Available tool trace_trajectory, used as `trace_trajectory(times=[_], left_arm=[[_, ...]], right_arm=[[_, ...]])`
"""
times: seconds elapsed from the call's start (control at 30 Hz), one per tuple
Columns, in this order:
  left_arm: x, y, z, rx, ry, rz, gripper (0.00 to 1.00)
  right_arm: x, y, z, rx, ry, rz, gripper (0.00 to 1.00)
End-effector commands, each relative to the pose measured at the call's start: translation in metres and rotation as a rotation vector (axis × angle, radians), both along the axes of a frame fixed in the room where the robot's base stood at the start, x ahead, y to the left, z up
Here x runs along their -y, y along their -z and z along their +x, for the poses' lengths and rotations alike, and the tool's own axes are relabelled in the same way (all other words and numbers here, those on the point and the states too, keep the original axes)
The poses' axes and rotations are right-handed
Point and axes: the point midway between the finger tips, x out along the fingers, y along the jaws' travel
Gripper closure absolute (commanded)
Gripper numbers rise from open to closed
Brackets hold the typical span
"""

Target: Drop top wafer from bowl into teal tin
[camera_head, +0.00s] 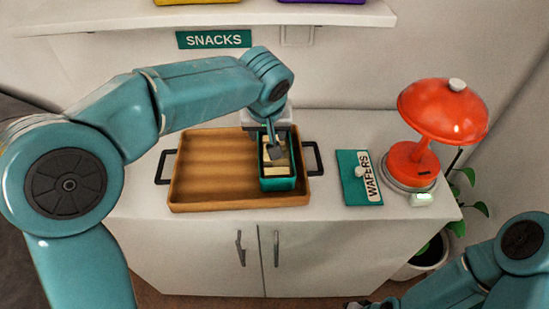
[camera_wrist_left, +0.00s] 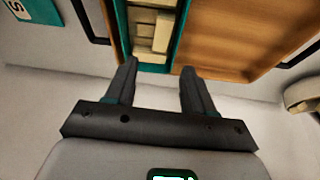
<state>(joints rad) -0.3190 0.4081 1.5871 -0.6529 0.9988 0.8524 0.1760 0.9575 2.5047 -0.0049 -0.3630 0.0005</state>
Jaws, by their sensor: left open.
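A teal tin (camera_head: 278,184) stands at the right end of a wooden tray (camera_head: 215,203). Pale wafers (camera_head: 283,171) lie inside it; several show in the wrist view (camera_wrist_left: 152,30). My left gripper (camera_head: 273,150) is over the tin, pointing down, and partly hides its inside. In the wrist view my left gripper's two fingers (camera_wrist_left: 158,75) are apart with nothing between them, and the tin's teal wall (camera_wrist_left: 122,40) shows beyond them.
A teal lid labelled WAFERS (camera_head: 350,188) lies right of the tray. An orange lamp (camera_head: 440,110) stands at the cabinet's (camera_head: 330,215) right end. A shelf (camera_head: 200,20) with a SNACKS sign (camera_head: 214,39) hangs above. The tray's left part is empty.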

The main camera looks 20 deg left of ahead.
Motion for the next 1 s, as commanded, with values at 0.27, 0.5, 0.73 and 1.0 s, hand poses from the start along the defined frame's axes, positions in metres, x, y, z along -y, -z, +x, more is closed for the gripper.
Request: trace_trajectory(times=[0.27,0.5,0.73,1.0], left_arm=[[0.008,-0.069,-0.026,0.005,0.001,-0.003,0.47],[0.012,-0.098,-0.039,0.002,0.002,-0.001,0.47],[0.012,-0.102,-0.041,0.0,0.0,-0.001,0.47],[0.012,-0.102,-0.041,0.0,0.0,-0.001,0.47]], right_arm=[[0.0,-0.004,0.0,0.0,0.0,0.0,0.57],[0.0,-0.007,0.0,0.0,0.0,0.0,0.57],[0.0,-0.007,0.0,0.0,0.0,0.0,0.57],[0.0,-0.007,0.0,0.0,0.0,0.0,0.57]])
